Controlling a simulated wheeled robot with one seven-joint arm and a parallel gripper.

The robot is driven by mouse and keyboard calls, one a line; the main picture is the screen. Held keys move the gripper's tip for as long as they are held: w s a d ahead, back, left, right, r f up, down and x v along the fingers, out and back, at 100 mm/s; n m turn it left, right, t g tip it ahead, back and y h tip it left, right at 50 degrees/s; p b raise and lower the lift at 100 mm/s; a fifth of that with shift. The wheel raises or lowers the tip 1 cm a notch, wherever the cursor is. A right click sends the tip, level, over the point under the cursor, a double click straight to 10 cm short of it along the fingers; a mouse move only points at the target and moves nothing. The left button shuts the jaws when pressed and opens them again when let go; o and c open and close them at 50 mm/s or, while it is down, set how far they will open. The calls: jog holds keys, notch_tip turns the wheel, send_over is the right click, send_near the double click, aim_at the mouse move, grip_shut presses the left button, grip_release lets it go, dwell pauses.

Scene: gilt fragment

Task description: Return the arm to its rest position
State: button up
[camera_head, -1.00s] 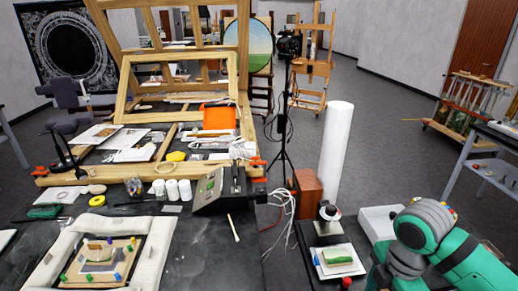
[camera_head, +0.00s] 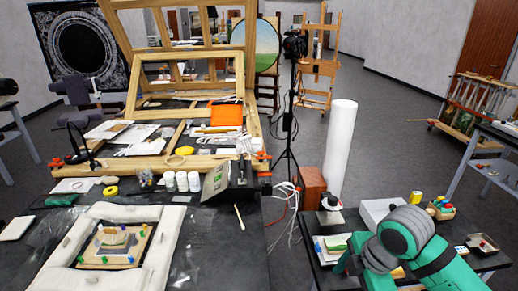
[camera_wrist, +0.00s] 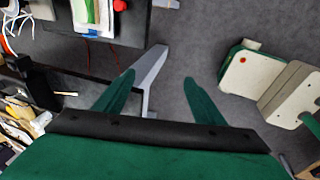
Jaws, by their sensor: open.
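My arm, green with a grey joint (camera_head: 402,232), is folded at the lower right of the head view, in front of the small side table. In the wrist view my gripper (camera_wrist: 157,90) shows two green fingers spread apart. Nothing is between them but grey floor and a grey table leg further below. The fingertips are not clearly visible in the head view.
A long worktable (camera_head: 222,262) holds a cushioned frame (camera_head: 66,243). Open floor (camera_head: 400,130) lies behind.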

jog(key=w+a+r+m+t+y, duration=0.15)
jog(key=w+a+m+t, duration=0.3)
jog(key=a, duration=0.45)
jog(key=w+a+r+m+t+y, duration=0.1)
jog(key=w+a+m+t+y, duration=0.3)
jog(key=a, duration=0.6)
jog(key=w+a+r+m+t+y, duration=0.1)
jog(key=w+a+m+t, duration=0.4)
jog(key=a, duration=0.4)
jog(key=s+d+f+m+t+h, duration=0.1)
jog(key=s+f+m+h, duration=0.75)
jog(key=s+f, duration=0.9)
jog(key=s+d+f+n, duration=0.1)
jog(key=s+d, duration=0.2)
jog(key=s, duration=0.9)
jog(key=s+d+f+n+g, duration=0.1)
jog(key=s+d+n, duration=0.1)
jog(key=s, duration=1)
jog(key=shift+s+d+f, duration=0.35)
jog(key=shift+s+d, duration=0.05)
jog(key=shift+d, duration=0.2)
jog(key=shift+s+a+g, duration=0.1)
jog(key=shift+g, duration=0.15)
